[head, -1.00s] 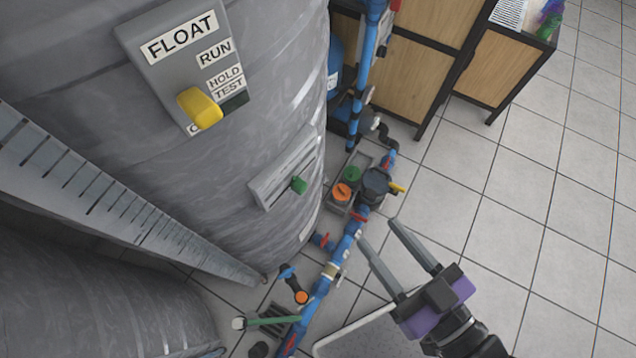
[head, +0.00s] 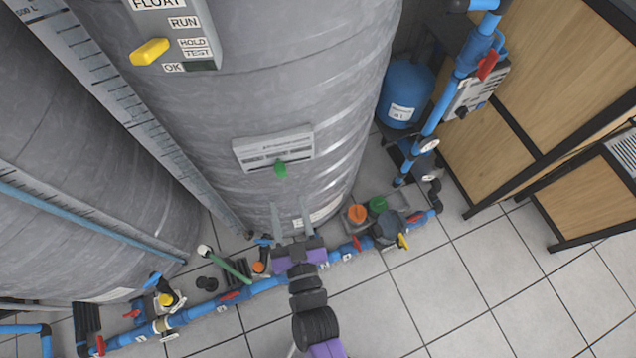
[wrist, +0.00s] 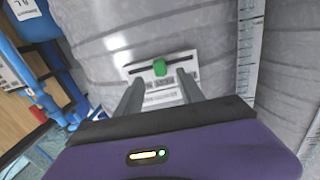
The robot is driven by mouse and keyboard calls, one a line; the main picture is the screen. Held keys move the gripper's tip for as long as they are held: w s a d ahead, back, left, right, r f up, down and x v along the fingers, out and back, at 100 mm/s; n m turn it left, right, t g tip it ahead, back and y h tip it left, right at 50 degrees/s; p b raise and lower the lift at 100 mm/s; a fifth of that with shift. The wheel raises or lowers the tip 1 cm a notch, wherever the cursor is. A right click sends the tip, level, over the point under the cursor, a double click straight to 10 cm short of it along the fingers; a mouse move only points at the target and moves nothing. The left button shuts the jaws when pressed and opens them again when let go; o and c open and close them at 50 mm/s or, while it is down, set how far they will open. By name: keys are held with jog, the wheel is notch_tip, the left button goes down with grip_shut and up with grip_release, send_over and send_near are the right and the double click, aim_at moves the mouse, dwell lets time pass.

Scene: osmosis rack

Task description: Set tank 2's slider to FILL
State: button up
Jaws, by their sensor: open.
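A grey slider plate (head: 249,152) with a dark slot is on the front of the large grey tank (head: 330,90). The plate's lettering is too small to read. In the wrist view the green knob (wrist: 160,67) shows ahead, between the lines of the two fingers. My gripper (head: 290,202) is open and empty, below the knob in the head view and apart from it. Its fingers (wrist: 155,88) point toward the plate.
A FLOAT panel with a yellow lever (head: 150,51) is higher on the tank. A blue pipe (head: 265,286) with red valve handles runs along the floor below. Blue vertical piping (head: 437,115) and a blue vessel (head: 406,92) stand at right. Floor at lower right is clear.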

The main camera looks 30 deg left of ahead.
aim_at(282, 176)
jog(key=shift+r+p+x, duration=0.15)
jog(key=shift+p+x, duration=0.15)
jog(key=shift+x, duration=1.7)
jog(key=shift+r+p+x, duration=0.15)
jog(key=shift+p+x, duration=0.1)
jog(key=shift+x, duration=1.7)
jog(key=shift+c, duration=0.3)
grip_shut()
